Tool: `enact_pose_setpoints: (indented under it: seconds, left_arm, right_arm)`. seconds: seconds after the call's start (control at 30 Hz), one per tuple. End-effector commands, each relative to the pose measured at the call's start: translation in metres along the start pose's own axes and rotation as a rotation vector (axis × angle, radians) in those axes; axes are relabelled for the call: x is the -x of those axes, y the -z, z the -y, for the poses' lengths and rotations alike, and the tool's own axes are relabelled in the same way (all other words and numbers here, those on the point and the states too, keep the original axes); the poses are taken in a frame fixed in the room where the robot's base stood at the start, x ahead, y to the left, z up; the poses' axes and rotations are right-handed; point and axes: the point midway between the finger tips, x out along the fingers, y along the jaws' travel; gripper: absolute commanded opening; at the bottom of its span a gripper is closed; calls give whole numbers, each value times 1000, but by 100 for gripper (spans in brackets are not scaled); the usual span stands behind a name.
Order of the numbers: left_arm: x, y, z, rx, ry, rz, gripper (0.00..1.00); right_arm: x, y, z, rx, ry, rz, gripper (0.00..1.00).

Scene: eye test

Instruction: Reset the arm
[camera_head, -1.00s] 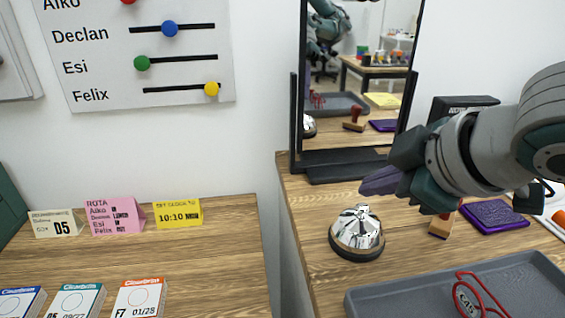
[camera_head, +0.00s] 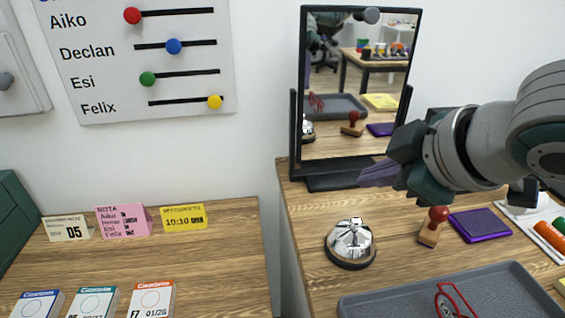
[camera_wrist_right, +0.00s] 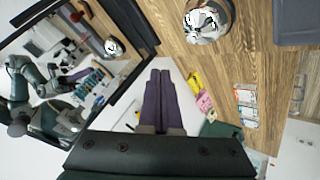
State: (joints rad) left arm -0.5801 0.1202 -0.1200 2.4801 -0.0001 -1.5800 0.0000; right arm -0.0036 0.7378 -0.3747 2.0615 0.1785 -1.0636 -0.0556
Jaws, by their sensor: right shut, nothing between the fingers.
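My right gripper (camera_head: 377,175) comes in from the right in the head view, above the right-hand table, in front of the mirror's base. Its purple fingers are shut together with nothing between them. They also show shut in the right wrist view (camera_wrist_right: 160,95). A silver bell (camera_head: 350,243) with a dark base stands on the table below the fingertips, apart from them. It also shows in the wrist view (camera_wrist_right: 207,22). My left gripper is not in view.
A framed mirror (camera_head: 357,90) stands behind the gripper. A wooden stamp (camera_head: 432,226), a purple pad (camera_head: 480,225) and a grey tray (camera_head: 385,304) lie on the right-hand table (camera_head: 305,235). The left table (camera_head: 220,265) holds folded cards and small boxes. A slider board (camera_head: 190,105) hangs on the wall.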

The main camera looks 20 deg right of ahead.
Motion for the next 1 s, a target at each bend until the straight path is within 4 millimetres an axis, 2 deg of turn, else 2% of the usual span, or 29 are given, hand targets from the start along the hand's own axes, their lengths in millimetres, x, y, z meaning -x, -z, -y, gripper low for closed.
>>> enact_pose_setpoints:
  seconds: [0.37, 0.47, 0.57, 0.73, 0.93, 0.97, 1.0]
  left_arm:
    - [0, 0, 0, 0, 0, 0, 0]
    - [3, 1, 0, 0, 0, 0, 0]
    - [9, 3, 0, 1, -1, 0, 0]
    - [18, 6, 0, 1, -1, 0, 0]
    - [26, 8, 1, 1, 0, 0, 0]
    - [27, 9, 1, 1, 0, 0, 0]
    - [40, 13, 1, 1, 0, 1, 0]
  right_arm:
    - [0, 0, 1, -2, 2, 1, 0]
    - [7, -1, 17, -38, 32, 14, 0]
    - [23, -7, 51, -126, 94, 59, 0]
    - [67, -29, 105, -331, 192, 195, 0]
    - [121, -61, 144, -552, 257, 388, 0]
    - [130, -66, 149, -585, 263, 420, 0]
    - [142, -62, 143, -596, 262, 435, 0]
